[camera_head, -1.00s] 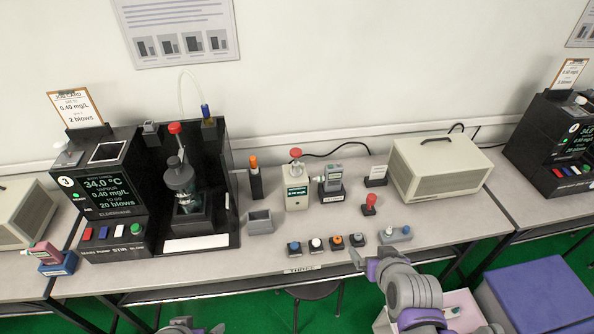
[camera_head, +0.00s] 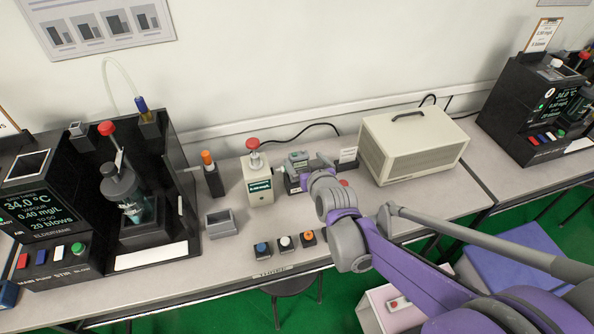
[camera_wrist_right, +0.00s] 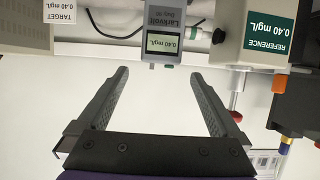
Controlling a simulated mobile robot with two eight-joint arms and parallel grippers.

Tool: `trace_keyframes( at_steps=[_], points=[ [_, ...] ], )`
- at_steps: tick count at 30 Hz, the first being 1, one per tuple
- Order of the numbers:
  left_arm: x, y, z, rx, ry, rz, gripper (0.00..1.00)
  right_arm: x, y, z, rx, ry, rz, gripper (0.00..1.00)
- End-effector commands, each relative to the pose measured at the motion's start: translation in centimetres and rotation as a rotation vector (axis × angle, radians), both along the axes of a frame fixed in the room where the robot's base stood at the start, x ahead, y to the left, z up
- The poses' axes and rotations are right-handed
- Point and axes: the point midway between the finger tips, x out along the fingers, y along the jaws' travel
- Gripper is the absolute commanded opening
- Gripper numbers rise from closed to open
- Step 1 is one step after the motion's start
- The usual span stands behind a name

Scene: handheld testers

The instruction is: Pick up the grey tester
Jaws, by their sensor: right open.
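The grey tester (camera_head: 298,159) stands upright in a black holder on the bench, beside the cream reference unit. In the right wrist view the grey tester (camera_wrist_right: 168,40) appears upside down, with its screen reading 0.40 mg/L. My right gripper (camera_wrist_right: 160,74) is open and empty, its fingers pointing at the tester, which lies ahead between the fingertips, apparently not touched. In the head view my right gripper (camera_head: 314,168) is at the tester's right side, and my wrist partly hides the holder. My left gripper is not in view.
The reference unit (camera_head: 257,182) with a red knob stands close on the tester's left. A TARGET card (camera_head: 348,155) and a beige case (camera_head: 412,145) are on the right. Several small buttons (camera_head: 285,242) line the bench front. A grey open box (camera_head: 220,223) sits left.

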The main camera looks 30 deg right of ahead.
Motion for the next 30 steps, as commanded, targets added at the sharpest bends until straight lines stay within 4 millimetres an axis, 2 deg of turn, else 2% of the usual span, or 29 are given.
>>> trace_keyframes(
  at_steps=[8, 12, 16, 25, 26, 30],
  points=[
    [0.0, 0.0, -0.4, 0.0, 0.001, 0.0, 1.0, 1.7, -0.4, -1.2, -0.001, 0.001, 0.0, 1.0],
    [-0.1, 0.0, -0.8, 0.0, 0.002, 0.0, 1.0, 3.3, -0.7, -2.6, -0.001, 0.001, 0.0, 1.0],
    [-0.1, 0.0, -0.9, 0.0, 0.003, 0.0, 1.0, 4.7, -1.1, -3.1, 0.0, 0.001, 0.0, 1.0],
    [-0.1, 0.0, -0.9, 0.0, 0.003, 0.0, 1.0, 5.2, -1.2, -3.3, 0.0, 0.001, 0.0, 1.0],
    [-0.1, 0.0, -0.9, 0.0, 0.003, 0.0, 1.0, 5.2, -1.2, -3.3, 0.0, 0.001, 0.0, 0.98],
    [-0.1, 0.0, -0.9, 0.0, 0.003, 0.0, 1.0, 5.2, -1.2, -3.3, 0.0, 0.001, 0.0, 0.73]
  ],
)
